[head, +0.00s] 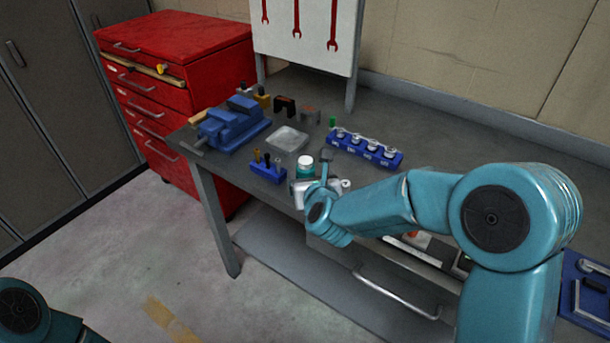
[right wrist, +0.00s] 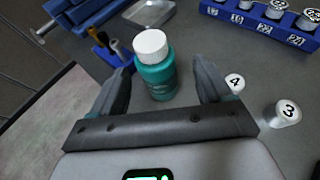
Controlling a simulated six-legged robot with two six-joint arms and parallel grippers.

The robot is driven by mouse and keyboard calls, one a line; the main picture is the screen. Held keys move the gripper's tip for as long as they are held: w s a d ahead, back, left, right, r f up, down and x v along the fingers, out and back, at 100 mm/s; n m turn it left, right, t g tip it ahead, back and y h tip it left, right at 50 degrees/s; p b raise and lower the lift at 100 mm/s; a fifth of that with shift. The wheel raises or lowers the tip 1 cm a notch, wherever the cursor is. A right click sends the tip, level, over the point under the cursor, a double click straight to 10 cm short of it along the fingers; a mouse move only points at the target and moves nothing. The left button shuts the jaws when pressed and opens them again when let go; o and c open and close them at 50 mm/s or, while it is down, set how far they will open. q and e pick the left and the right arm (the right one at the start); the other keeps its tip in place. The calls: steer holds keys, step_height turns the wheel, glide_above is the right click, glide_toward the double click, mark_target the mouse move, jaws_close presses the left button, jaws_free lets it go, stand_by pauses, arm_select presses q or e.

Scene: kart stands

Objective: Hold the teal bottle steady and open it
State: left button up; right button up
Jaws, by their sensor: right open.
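The teal bottle (head: 305,170) with a white cap stands upright on the grey workbench (head: 440,130), near its front edge. In the right wrist view the teal bottle (right wrist: 156,78) is between and just beyond the fingers of my right gripper (right wrist: 165,92). That gripper is open, and no contact with the bottle shows. In the head view my right gripper (head: 322,188) partly hides the bottle's lower part. My left gripper is out of view; only a piece of my left arm shows at the lower left.
A blue vise (head: 232,122), a blue holder with upright tools (head: 267,169) and a clear tray (head: 288,139) are left of the bottle. A blue rack (head: 366,150) of numbered items is behind right.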

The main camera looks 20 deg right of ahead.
mark_target(304, 170)
steer(key=shift+w, duration=0.4)
steer(key=p+x, duration=0.2)
steer(key=x, duration=0.2)
steer(key=shift+w+f, duration=0.3)
steer(key=c, duration=1.1)
steer(key=shift+r, duration=0.55)
step_height(304, 170, up, 19)
steer(key=p, duration=0.4)
